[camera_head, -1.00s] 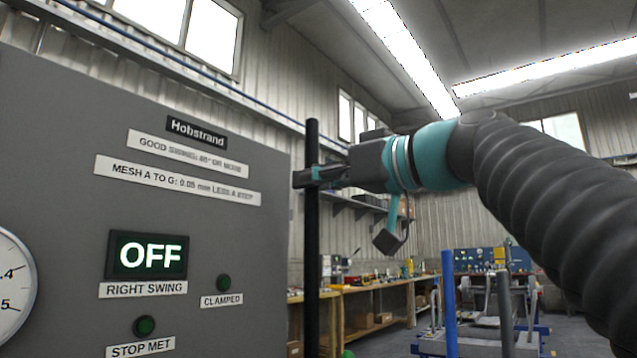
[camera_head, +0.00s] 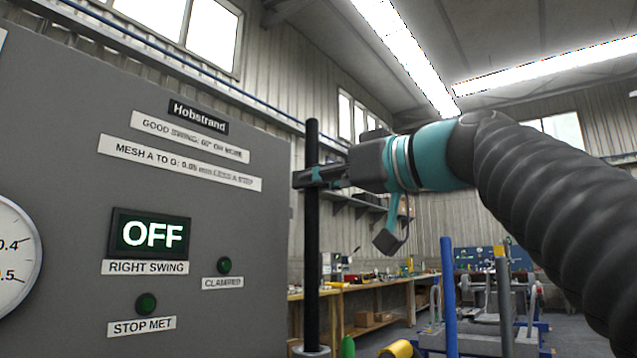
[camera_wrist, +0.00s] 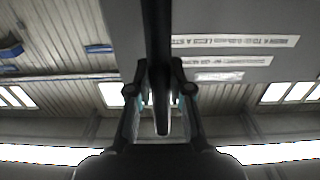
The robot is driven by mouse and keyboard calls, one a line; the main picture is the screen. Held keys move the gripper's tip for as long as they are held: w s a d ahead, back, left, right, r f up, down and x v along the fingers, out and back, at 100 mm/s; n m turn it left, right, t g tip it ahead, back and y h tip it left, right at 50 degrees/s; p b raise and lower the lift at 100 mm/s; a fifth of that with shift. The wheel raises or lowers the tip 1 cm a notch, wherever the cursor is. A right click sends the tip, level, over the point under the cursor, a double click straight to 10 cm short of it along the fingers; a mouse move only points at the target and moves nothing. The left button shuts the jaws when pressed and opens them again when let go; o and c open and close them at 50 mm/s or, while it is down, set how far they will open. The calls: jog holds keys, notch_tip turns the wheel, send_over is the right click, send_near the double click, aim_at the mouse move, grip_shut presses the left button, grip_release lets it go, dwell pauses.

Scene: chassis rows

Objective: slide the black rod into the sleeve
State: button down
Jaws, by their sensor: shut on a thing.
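The black rod (camera_head: 312,255) stands upright in the head view, beside the right edge of the grey panel. My gripper (camera_head: 311,178) is shut on the rod in its upper part, with a short length above the fingers and a long length below. In the wrist view the rod (camera_wrist: 157,35) runs down the middle between the two fingers (camera_wrist: 160,95). A pale ring (camera_head: 311,351) shows at the rod's lower end, at the bottom edge of the head view. I cannot tell whether this ring is the sleeve's mouth or whether the rod is inside it.
The grey panel (camera_head: 232,275) fills the left, with an OFF display (camera_head: 150,234), a dial (camera_head: 12,255) and dark green lamps. A workbench (camera_head: 365,290), a blue post (camera_head: 448,290), a grey post (camera_head: 504,300) and a yellow cylinder (camera_head: 398,349) stand behind, to the right.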

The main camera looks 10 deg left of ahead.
jog(key=shift+f, duration=0.2)
jog(key=c, duration=1)
grip_release()
jog(key=shift+d, duration=0.1)
jog(key=shift+v, duration=5.95)
jog(key=shift+s+f, duration=0.1)
jog(key=shift+s, duration=0.05)
